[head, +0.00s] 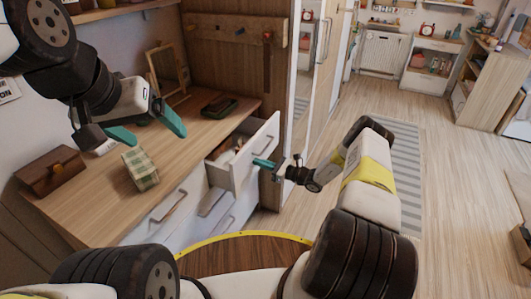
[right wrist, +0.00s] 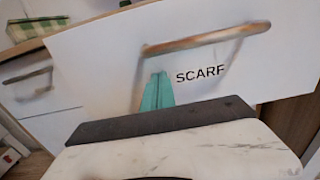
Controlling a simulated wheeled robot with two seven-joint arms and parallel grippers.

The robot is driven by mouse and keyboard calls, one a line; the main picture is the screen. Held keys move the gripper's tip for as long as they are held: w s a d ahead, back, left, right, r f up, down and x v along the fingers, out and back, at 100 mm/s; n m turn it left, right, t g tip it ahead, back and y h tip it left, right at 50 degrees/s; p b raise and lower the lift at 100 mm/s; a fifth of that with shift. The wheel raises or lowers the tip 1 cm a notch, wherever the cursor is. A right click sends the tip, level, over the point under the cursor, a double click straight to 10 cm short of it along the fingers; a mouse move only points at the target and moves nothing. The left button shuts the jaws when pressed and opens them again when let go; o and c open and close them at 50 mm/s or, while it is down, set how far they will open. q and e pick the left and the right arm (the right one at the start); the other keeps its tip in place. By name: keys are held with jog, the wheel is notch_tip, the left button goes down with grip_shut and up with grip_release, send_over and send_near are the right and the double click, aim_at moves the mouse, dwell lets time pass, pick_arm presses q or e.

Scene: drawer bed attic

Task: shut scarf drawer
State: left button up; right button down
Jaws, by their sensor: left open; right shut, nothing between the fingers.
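The scarf drawer (head: 262,150) is pulled out of the dresser under the wooden top, and some contents show inside. Its white front with the word SCARF and a wooden bar handle fills much of the right wrist view (right wrist: 110,75). My right gripper (head: 263,163) is shut and empty, its teal fingertips at the drawer front. In the right wrist view the fingertips (right wrist: 157,90) are just below the handle, left of the label; I cannot tell whether they touch. My left gripper (head: 148,128) is open and empty above the wooden top.
On the wooden top (head: 100,200) are a checked box (head: 140,168), a brown case (head: 53,172), a dark green tray (head: 220,106) and a framed stand (head: 168,72). A mirrored door (head: 310,65) stands just right of the drawer.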

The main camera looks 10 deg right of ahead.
jog(key=x, duration=1.3)
jog(key=shift+w+a, duration=0.1)
jog(key=shift+w+a+r, duration=0.1)
jog(key=shift+r, duration=0.1)
